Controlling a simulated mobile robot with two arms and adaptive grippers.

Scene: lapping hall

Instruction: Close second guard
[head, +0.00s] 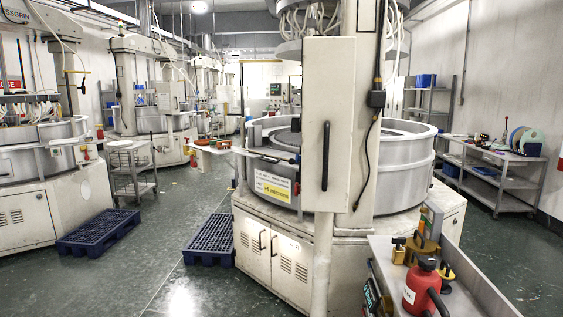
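The nearest lapping machine stands in the middle of the head view on a cream cabinet base (285,258). A round silver guard wall (407,168) curves around its right side. The silver wall also shows at the left front (277,190), above a yellow label. A grey ring-shaped plate is partly visible inside. A tall cream panel (328,90) with a black handle (325,157) hides the middle of the machine. I cannot tell from here whether the guard is open or shut. Neither of my grippers is in view.
More lapping machines stand at the left (45,150) and back left (150,118). Blue pallets (98,233) (212,240) lie on the green floor. A shelf cart (500,175) stands by the right wall.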

